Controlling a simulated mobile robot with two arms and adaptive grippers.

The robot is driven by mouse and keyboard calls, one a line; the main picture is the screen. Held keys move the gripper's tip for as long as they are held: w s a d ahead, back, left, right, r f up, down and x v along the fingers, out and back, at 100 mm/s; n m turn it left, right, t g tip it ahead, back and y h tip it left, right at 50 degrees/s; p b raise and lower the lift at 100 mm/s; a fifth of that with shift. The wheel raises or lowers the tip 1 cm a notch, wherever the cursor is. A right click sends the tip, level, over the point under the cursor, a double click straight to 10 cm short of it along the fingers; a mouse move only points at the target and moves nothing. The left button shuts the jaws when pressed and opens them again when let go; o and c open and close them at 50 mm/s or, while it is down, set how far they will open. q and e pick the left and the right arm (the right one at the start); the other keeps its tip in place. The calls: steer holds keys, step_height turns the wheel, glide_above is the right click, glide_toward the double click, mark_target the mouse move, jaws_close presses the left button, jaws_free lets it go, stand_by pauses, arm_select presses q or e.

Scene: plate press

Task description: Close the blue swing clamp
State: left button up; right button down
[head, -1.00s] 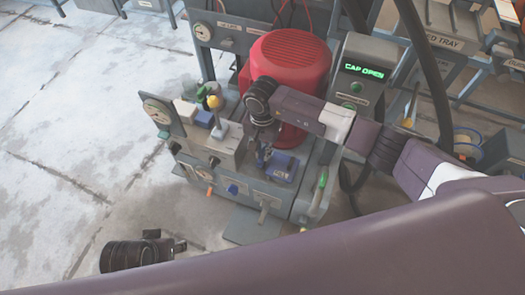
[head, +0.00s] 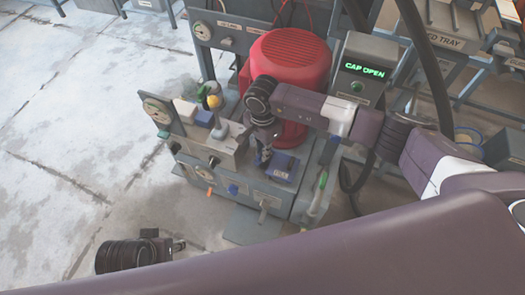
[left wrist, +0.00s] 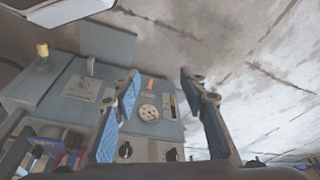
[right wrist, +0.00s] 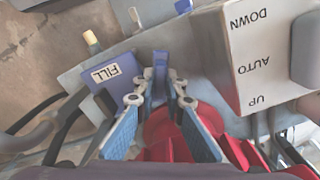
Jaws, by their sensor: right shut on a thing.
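The blue swing clamp (right wrist: 160,62) shows in the right wrist view as an upright blue bar between the fingertips of my right gripper (right wrist: 161,82). The fingers are shut on it. In the head view my right gripper (head: 262,150) points down at the machine top, in front of the red dome, and mostly hides the clamp. My left gripper (left wrist: 160,82) is open and empty in the left wrist view, low in front of the machine and away from the clamp. How far the clamp is swung is hard to tell.
A blue FILL block (right wrist: 110,75) stands close beside the right fingers. A grey selector box (right wrist: 245,60) marked DOWN, AUTO, UP is on the other side. The red dome (head: 293,65) rises behind. A display (head: 363,71) reads CAP OPEN. Open floor lies left.

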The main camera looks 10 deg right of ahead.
steer(key=m, duration=0.3)
steer(key=shift+r+m, duration=0.1)
steer(key=shift+m, duration=1.2)
steer(key=shift+m+p, duration=0.3)
steer(key=shift+m, duration=0.6)
steer(key=m, duration=0.3)
steer(key=shift+p, duration=0.35)
arm_select(q)
step_height(320, 180, down, 6)
arm_select(e)
steer(key=shift+m, duration=1.3)
arm_select(q)
steer(key=shift+d+f, duration=0.1)
